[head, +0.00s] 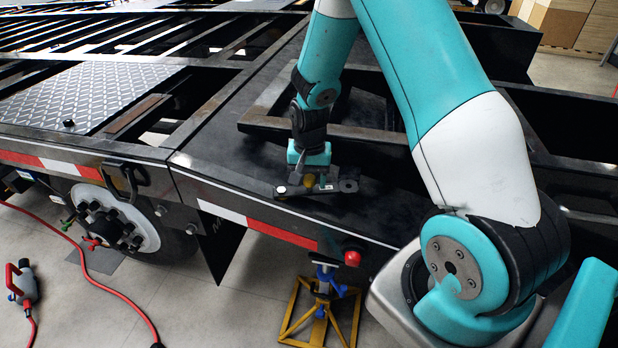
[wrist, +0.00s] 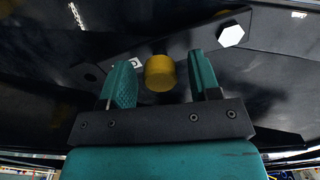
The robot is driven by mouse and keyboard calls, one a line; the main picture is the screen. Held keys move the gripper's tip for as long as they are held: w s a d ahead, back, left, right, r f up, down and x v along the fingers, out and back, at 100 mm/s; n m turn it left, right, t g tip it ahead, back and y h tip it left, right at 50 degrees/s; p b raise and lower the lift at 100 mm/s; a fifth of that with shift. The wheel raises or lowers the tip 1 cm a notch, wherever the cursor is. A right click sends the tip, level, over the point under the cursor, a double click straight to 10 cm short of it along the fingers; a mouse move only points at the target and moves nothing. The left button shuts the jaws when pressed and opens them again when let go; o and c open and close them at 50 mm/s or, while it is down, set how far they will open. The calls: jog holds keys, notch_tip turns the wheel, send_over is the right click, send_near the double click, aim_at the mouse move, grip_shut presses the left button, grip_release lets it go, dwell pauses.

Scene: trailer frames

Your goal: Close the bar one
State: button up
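A yellow round knob (wrist: 160,73) stands out from a dark panel in the wrist view, between the two teal fingers of my gripper (wrist: 161,62). A gap shows on both sides of the knob, so the fingers are open and not clamped on it. In the head view my gripper (head: 312,170) points down at the trailer frame's front edge, with the yellow knob (head: 309,181) at its tip. The knob sits on a dark flat piece (head: 325,193) with a pale round spot at one end. I cannot tell whether this piece is the bar.
The black trailer frame (head: 225,125) with beams and openings fills the back. A red and white stripe (head: 280,233) runs along its edge. A yellow jack stand (head: 320,310), a wheel (head: 110,225) and a red hose (head: 90,275) are below. A white hexagon (wrist: 231,36) lies beside the right finger.

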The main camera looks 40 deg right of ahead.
aim_at(309, 176)
grip_shut()
jog(key=shift+w+d+n, duration=0.15)
jog(key=shift+w+n, duration=0.1)
jog(key=shift+n, duration=0.15)
jog(key=shift+o, duration=0.6)
grip_release()
jog(key=shift+r, duration=0.1)
notch_tip(309, 176, up, 17)
jog(key=shift+r, duration=0.15)
